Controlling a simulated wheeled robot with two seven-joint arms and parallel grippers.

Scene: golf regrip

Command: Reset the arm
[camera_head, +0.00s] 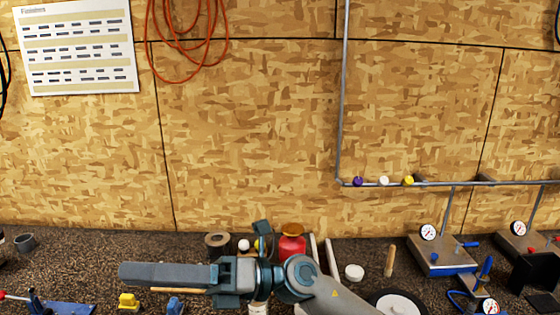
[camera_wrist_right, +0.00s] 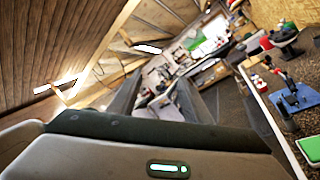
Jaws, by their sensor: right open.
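My right gripper (camera_head: 130,272) reaches in from the lower right of the head view and points left, level above the bench. Its fingers are seen edge-on there. In the right wrist view (camera_wrist_right: 158,88) the two fingers stand apart with nothing between them, so it is open and empty. My left gripper is not in the head view. My right forearm and gripper hide part of the bench front.
The speckled bench (camera_head: 85,258) runs below a wood-chip wall. Behind my gripper stand a brown roll (camera_head: 217,241), a white ball (camera_head: 244,245) and a red container (camera_head: 291,246). A yellow block (camera_head: 129,301) lies in front. Gauge stations (camera_head: 445,255) stand right.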

